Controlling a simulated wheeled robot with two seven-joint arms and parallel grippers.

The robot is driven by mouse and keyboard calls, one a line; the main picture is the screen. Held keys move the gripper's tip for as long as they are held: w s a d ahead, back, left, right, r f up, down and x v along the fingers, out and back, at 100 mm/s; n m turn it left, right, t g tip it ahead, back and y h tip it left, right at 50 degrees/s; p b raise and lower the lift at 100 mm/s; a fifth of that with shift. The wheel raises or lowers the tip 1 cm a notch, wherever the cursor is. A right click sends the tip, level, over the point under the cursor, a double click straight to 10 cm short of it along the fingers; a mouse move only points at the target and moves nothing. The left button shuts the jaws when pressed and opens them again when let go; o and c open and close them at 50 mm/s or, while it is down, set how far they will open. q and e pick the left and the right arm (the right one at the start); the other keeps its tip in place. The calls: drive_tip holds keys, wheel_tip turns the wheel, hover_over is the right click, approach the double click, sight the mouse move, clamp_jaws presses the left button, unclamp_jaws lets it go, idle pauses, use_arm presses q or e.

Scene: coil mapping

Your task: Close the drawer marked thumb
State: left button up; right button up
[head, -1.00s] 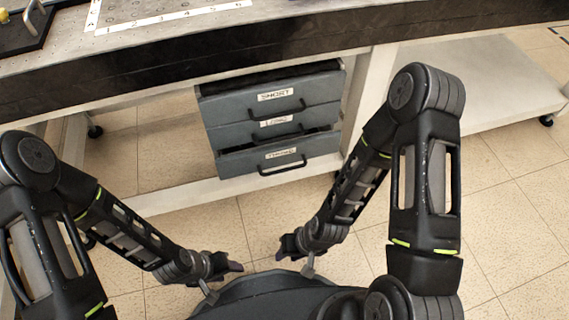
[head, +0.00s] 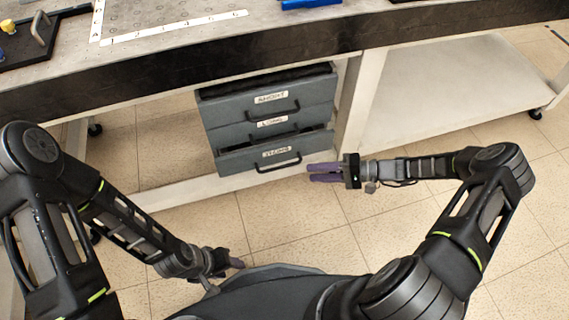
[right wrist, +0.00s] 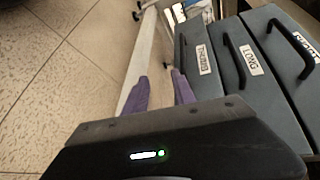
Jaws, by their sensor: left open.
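The drawer marked thumb (head: 240,163) is the bottom one of a grey cabinet under the bench. It stands out a little, with a dark gap above its front, and has a black bar handle (head: 280,165). In the right wrist view its labelled front (right wrist: 199,85) is right of the fingers. My right gripper (head: 312,172) is just right of this drawer's front, purple fingers pointing left; the right wrist view (right wrist: 160,80) shows them apart and empty. I cannot tell whether they touch the drawer. My left gripper (head: 238,263) is open, low near my base, away from the cabinet.
Above are the drawers marked long (head: 222,135) and short (head: 222,112), each with a handle. The bench's dark front edge (head: 250,55) overhangs them. A white frame rail (head: 185,192) runs low by the cabinet. The tiled floor (head: 290,215) in front is clear.

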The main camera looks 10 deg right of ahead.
sight(281, 166)
drive_tip(key=a+r+y, duration=0.2)
drive_tip(key=a+r, duration=0.1)
drive_tip(key=shift+w+b, duration=0.3)
drive_tip(key=shift+w, duration=0.05)
drive_tip(key=b+x, duration=0.1)
drive_tip(key=x, duration=0.6)
drive_tip(key=shift+a, duration=0.4)
drive_tip(key=shift+c, duration=0.5)
clamp_jaws()
idle(0.5)
